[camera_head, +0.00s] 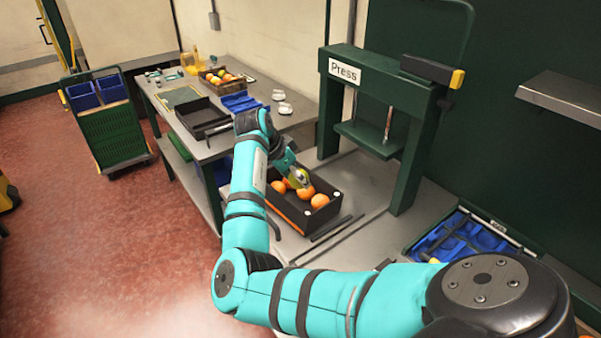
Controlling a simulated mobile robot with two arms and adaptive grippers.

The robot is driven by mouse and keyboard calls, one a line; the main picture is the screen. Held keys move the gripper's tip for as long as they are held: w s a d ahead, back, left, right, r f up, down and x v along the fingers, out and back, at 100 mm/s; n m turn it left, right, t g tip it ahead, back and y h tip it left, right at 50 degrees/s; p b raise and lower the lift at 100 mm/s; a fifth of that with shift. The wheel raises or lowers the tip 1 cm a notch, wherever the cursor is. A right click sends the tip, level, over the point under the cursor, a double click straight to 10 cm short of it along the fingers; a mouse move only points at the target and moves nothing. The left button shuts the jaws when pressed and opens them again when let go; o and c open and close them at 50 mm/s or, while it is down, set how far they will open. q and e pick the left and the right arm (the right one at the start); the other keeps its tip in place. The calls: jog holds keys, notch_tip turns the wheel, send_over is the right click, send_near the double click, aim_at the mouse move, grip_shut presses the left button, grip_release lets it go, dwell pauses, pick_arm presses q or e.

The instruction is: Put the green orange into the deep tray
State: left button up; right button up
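The green orange (299,178) shows as a small yellow-green patch at the fingertips of my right gripper (297,177). The gripper points down over a black crate (327,214) that holds several orange fruits (305,192). The fingers are at the green orange, but the view is too small to tell whether they grip it. A black tray (193,109) with raised walls stands on the side table behind my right arm, looking empty; it may be the deep tray. My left gripper is not in view.
A green press (385,85) stands right of the crate. The side table (213,153) also bears a flat tray (180,97), a fruit box (210,82) and white dishes. A blue-lined case (465,238) lies at right. A trolley (112,135) stands on the open red floor.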

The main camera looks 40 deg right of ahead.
notch_tip(320, 180, down, 3)
jog(key=shift+d+r+b, duration=0.1)
jog(key=shift+r+b, duration=0.05)
jog(key=shift+b, duration=0.7)
notch_tip(320, 180, down, 4)
jog(key=b, duration=0.2)
jog(key=shift+d+b, duration=0.15)
jog(key=shift+b, duration=0.2)
notch_tip(320, 180, down, 3)
jog(key=shift+r+b, duration=0.1)
jog(key=shift+b, duration=0.55)
jog(key=shift+f, duration=0.45)
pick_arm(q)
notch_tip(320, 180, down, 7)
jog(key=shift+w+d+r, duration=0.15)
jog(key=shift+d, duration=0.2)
pick_arm(e)
jog(key=shift+s+f, duration=0.1)
